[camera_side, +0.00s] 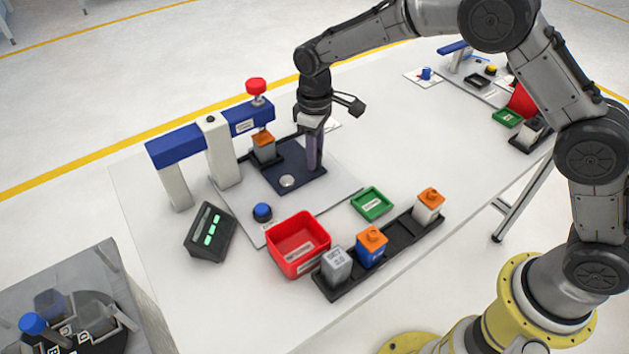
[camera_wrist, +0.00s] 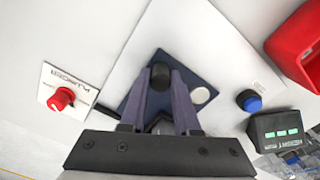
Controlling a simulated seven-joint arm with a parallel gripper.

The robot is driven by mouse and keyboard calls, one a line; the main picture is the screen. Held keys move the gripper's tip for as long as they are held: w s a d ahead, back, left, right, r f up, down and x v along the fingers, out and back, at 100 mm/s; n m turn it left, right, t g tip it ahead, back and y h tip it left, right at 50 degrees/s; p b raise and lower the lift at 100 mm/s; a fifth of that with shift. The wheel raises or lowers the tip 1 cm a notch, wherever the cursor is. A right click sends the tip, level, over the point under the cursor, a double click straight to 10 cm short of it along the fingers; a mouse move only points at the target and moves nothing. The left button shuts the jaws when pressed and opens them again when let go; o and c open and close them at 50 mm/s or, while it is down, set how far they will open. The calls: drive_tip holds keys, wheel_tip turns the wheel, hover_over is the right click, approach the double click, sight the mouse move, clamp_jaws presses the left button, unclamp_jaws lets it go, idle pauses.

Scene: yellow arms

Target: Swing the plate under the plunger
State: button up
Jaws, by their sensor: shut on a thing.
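The dark navy plate (camera_side: 310,182) lies on a pale base sheet. It also shows in the wrist view (camera_wrist: 207,78), with a silver disc on it. My gripper (camera_side: 313,165) points down at the plate's right part. In the wrist view my gripper (camera_wrist: 160,82) is shut on a black knob (camera_wrist: 160,74) on the plate. The red-topped plunger (camera_side: 257,88) stands on the end of a blue beam (camera_side: 190,145). A grey block with an orange top (camera_side: 264,141) stands just below that beam end. I cannot tell whether it touches the plunger. My gripper's body hides the beam in the wrist view.
A red knob (camera_wrist: 62,98) on a card marked PLUNGER lies beside the plate. A blue button (camera_side: 262,211), console (camera_side: 210,232), red bin (camera_side: 298,245), green tray (camera_side: 372,204) and black rack (camera_side: 398,238) with blocks stand nearer. The table's right middle is clear.

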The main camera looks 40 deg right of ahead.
drive_tip(key=shift+w+d, duration=0.15)
drive_tip(key=shift+w, duration=0.05)
drive_tip(key=o, duration=0.7)
drive_tip(key=shift+s+r, duration=0.1)
drive_tip(key=shift+r, duration=3.65)
